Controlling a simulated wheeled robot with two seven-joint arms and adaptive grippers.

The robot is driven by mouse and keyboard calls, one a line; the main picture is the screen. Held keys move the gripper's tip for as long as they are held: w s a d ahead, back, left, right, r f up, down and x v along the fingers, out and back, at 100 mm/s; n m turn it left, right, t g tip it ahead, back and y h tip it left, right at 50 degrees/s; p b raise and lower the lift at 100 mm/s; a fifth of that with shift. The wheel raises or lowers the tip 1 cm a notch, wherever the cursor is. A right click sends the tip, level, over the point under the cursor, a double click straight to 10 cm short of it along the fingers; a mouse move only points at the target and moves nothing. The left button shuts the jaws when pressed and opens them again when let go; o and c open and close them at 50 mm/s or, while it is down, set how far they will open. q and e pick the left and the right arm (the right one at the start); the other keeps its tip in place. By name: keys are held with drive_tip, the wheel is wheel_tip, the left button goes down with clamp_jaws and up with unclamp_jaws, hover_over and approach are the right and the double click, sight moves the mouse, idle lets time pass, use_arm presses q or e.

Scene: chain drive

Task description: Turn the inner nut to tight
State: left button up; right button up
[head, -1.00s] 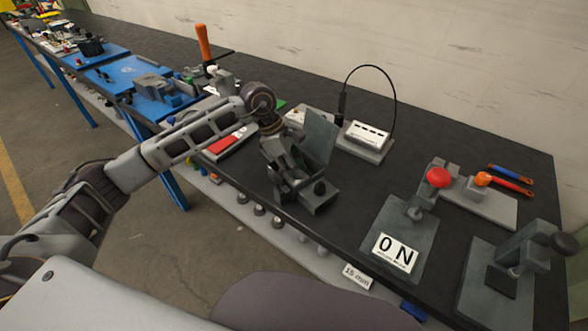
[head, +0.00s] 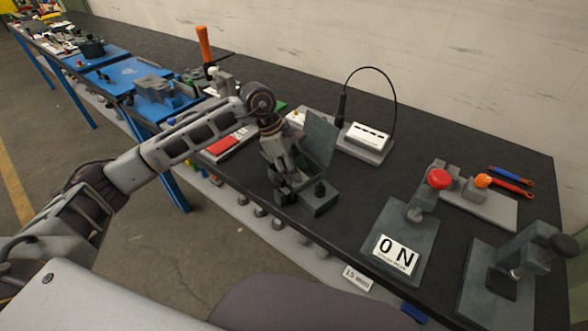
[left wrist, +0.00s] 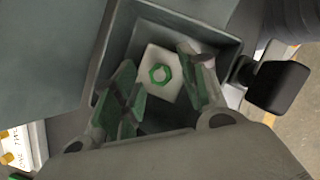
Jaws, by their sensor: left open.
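The inner nut (left wrist: 160,74) is a green hexagonal ring on a pale square block (left wrist: 152,58) inside a dark grey open box (left wrist: 225,42) in the left wrist view. In the head view the box (head: 318,201) stands near the table's front edge with its lid (head: 320,140) raised; the nut is hidden there. My left gripper (left wrist: 160,92) is open, with a finger on each side of the nut and a gap between them. I cannot tell whether the fingertips touch the block. In the head view my left gripper (head: 285,193) points down at the box. My right gripper is not in view.
A black knob (head: 320,188) sticks out at the box's front. To the right stand a grey plate with an ON sign (head: 396,254) and a red-knobbed clamp (head: 439,178). A white device (head: 367,136) with a cable is behind. A red-topped block (head: 222,145) is to the left.

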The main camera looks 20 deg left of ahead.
use_arm(q)
drive_tip(key=v, duration=1.1)
drive_tip(key=shift+r, duration=0.3)
